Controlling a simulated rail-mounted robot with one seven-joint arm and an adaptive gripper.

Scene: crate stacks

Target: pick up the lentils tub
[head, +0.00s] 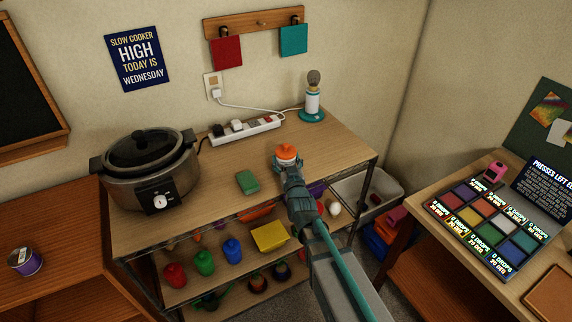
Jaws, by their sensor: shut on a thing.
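A small tub with an orange lid and a pale body (287,152) is on or just above the wooden shelf top, right of centre. I cannot read any label on it, so the picture does not confirm that it is the lentils tub. My gripper (288,167) reaches it from the front and is shut on it. The gripper hides the tub's lower front, and I cannot tell if its base touches the wood.
A green block (247,181) lies left of my gripper. A slow cooker (150,165) stands at the left, a power strip (244,130) behind, and a white-and-teal device (312,100) at the back right. Coloured items fill the lower shelves. A purple can (25,262) stands far left.

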